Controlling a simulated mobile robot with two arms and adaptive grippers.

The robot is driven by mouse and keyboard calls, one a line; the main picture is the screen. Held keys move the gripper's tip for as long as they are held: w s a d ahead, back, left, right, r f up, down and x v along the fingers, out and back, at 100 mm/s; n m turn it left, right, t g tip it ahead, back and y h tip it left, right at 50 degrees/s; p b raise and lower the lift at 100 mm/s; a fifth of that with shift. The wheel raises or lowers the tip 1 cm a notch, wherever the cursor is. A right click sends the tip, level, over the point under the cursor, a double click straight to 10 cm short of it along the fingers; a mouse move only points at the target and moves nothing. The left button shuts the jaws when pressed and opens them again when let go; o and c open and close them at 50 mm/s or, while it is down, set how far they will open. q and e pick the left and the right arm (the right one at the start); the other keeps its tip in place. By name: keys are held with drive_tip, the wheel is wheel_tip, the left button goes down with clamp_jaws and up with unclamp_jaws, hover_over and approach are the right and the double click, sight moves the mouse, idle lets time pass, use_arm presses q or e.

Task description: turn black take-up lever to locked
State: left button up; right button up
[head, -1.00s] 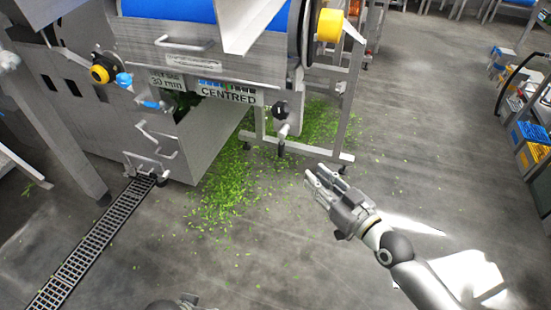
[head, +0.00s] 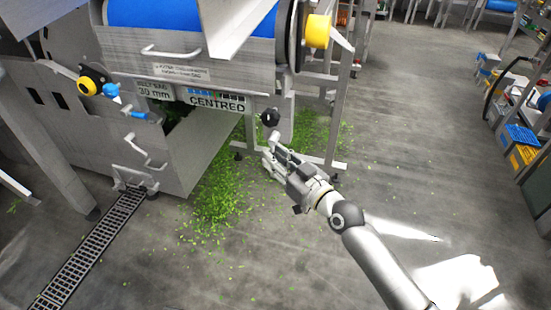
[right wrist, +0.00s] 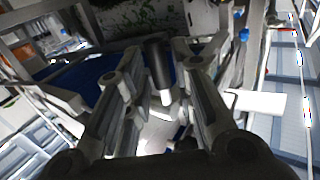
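The take-up lever's round black hub (head: 270,118) sits on the conveyor frame, right of the "CENTRED" sign (head: 217,103). In the head view the lever's lower part is mostly hidden by my right gripper (head: 267,160), which is just below the hub. In the right wrist view a black cylindrical grip (right wrist: 158,64) with a pale rod shows between the two fingers of the right gripper (right wrist: 160,85). The fingers stand apart with gaps on both sides of the grip. I cannot tell how deep the grip sits between them. My left gripper is out of view.
A yellow round part (head: 317,31) and the frame leg (head: 338,110) stand right of the lever. A yellow knob with blue fittings (head: 87,86) is at left. Green leaves (head: 215,195) litter the floor below. The floor to the right is open.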

drive_tip(key=shift+w+a, duration=0.1)
drive_tip(key=shift+c, duration=0.5)
clamp_jaws()
